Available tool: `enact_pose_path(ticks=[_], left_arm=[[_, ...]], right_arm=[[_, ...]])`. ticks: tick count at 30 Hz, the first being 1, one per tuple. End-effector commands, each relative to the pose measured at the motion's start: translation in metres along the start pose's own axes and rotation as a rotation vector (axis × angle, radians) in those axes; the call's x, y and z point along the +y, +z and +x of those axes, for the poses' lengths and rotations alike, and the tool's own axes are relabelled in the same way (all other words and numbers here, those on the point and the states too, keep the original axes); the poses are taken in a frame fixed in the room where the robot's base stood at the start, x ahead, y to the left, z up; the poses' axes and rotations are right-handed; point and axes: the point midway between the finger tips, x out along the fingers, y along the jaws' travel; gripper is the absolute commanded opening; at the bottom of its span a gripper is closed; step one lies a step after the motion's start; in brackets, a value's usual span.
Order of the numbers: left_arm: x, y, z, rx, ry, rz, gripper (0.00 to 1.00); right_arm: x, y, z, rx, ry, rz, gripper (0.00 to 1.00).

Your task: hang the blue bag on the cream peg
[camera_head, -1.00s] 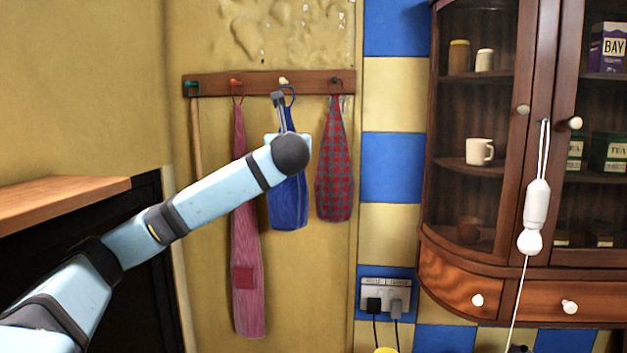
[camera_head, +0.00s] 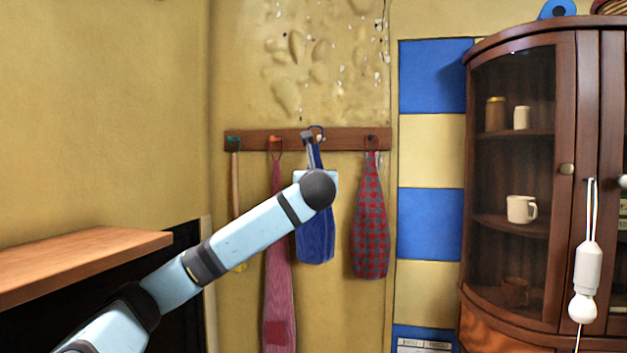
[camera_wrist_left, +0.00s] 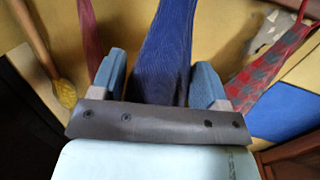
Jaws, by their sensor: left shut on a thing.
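The blue bag (camera_head: 315,248) hangs upright from my left gripper (camera_head: 308,138), in front of the wooden peg rail. My left gripper is shut on the bag near its top; in the left wrist view the blue cloth (camera_wrist_left: 166,48) runs between the fingers. The bag's loop stands above the fingers, at the height of the cream peg (camera_head: 320,138) and overlapping it in the head view. I cannot tell whether the loop is around the peg or in front of it. My wrist hides part of the bag. My right gripper is not in view.
On the rail (camera_head: 345,139), a pink striped bag (camera_head: 277,260) hangs left of the blue bag and a red checked bag (camera_head: 370,220) hangs right. A long-handled brush (camera_head: 236,185) hangs at the far left. A glass-fronted cabinet (camera_head: 480,45) stands right; a wooden counter (camera_head: 90,255) is left.

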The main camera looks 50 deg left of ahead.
Motion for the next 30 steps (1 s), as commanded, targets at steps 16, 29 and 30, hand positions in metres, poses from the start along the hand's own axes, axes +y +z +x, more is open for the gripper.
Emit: enact_pose_path(ticks=[16,29,30], left_arm=[[-0.009,-0.006,0.032,0.002,0.000,0.000,0.43],[-0.015,-0.009,0.056,0.000,0.001,0.000,0.43],[-0.016,-0.009,0.059,0.001,0.001,0.000,0.43]], right_arm=[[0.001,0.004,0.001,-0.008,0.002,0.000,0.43],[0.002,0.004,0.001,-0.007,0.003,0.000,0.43],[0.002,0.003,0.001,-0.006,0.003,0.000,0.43]])
